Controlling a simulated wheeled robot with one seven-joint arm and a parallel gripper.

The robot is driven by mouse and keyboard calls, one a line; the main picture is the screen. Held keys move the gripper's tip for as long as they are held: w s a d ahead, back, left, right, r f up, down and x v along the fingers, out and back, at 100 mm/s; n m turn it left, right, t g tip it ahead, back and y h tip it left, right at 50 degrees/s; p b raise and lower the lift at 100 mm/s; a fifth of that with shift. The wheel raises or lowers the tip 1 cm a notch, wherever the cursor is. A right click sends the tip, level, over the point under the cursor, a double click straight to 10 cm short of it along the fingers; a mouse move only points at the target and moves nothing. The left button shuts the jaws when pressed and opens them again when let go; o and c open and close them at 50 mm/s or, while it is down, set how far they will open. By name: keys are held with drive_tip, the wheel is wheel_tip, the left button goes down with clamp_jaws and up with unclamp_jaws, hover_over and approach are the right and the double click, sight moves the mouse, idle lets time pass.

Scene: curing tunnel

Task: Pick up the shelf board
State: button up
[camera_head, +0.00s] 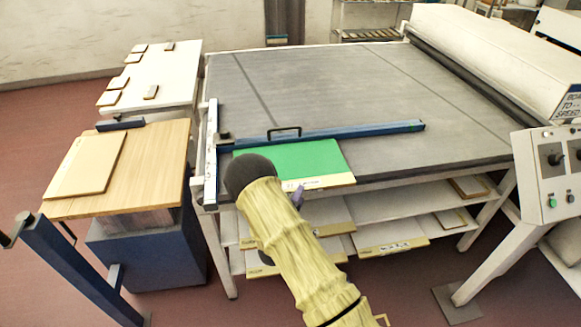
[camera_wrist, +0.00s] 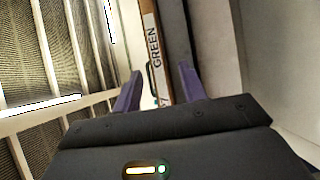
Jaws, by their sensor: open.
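A green-topped board (camera_head: 310,158) lies at the near left of the grey table, its pale front edge carrying a label. Several cream boards (camera_head: 390,236) lie on the shelves under the table. Which one the task calls the shelf board I cannot tell for certain. My gripper (camera_head: 298,197) is at the table's front edge, by the green board's front; my arm hides part of that board. In the wrist view my gripper (camera_wrist: 160,82) is open, its purple fingers apart. A brown board edge with a label reading GREEN (camera_wrist: 155,48) shows ahead, between the finger directions.
A blue bar with a handle (camera_head: 340,131) lies across the table behind the green board. A wooden-topped cart (camera_head: 155,165) bearing a cream panel stands left, a white table (camera_head: 180,75) behind it. A control panel (camera_head: 552,180) stands right. The table's middle is clear.

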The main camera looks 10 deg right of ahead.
drive_tip(key=p+x, duration=0.1)
drive_tip(key=x, duration=0.3)
drive_tip(key=shift+s+d+r, duration=0.15)
drive_tip(key=shift+d, duration=0.05)
drive_tip(key=shift+w+d+p, duration=0.2)
drive_tip(key=shift+w+p, duration=0.1)
drive_tip(key=shift+w, duration=0.1)
drive_tip(key=shift+c, duration=0.4)
clamp_jaws()
